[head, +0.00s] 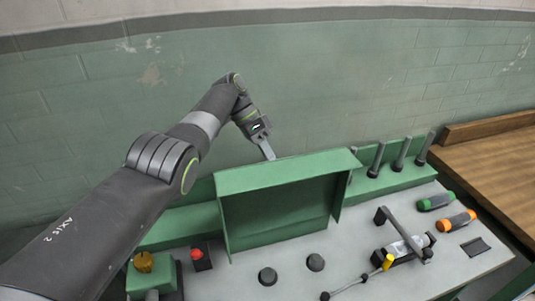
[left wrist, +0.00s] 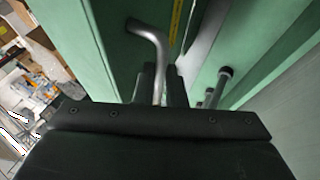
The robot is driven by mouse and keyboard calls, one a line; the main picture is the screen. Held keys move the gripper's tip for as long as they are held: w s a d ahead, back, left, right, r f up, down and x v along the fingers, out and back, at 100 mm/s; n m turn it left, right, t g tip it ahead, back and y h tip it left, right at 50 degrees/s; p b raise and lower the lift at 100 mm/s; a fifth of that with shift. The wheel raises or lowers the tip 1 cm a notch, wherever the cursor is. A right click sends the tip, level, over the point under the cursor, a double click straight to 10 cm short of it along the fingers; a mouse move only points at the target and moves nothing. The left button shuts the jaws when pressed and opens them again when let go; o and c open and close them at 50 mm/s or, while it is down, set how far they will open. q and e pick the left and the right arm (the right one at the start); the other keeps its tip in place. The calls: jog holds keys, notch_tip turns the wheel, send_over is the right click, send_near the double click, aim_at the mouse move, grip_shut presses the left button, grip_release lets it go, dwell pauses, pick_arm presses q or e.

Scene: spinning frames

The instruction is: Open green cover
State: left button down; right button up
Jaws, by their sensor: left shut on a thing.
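The green cover (head: 262,178) is a box-like lid standing raised over the grey worktop in the head view, its hollow dark green inside facing the camera. My left gripper (head: 268,152) is at the cover's upper edge, on the far side. In the left wrist view, the left gripper (left wrist: 160,78) is shut on a bent grey metal handle (left wrist: 149,31) that joins a green panel of the cover (left wrist: 85,45). The handle is hidden behind the cover in the head view. My right gripper is not in view.
The grey worktop (head: 375,205) carries black knobs (head: 268,276), a red button (head: 197,254), a clamp-like fixture (head: 405,245), and green (head: 435,202) and orange (head: 456,221) handled tools. Dark posts (head: 402,154) stand on the green rail at right. A green wall (head: 330,90) rises behind.

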pick_arm(q)
jog(key=c, duration=1.8)
grip_release()
jog(key=shift+s+f, duration=0.3)
jog(key=shift+f, duration=0.4)
jog(key=shift+o, duration=1.2)
jog(key=shift+w+d, duration=0.1)
jog(key=shift+w, duration=0.1)
jog(key=shift+o, duration=0.3)
jog(key=shift+w, duration=0.3)
notch_tip(320, 180, up, 10)
jog(key=b, duration=0.2)
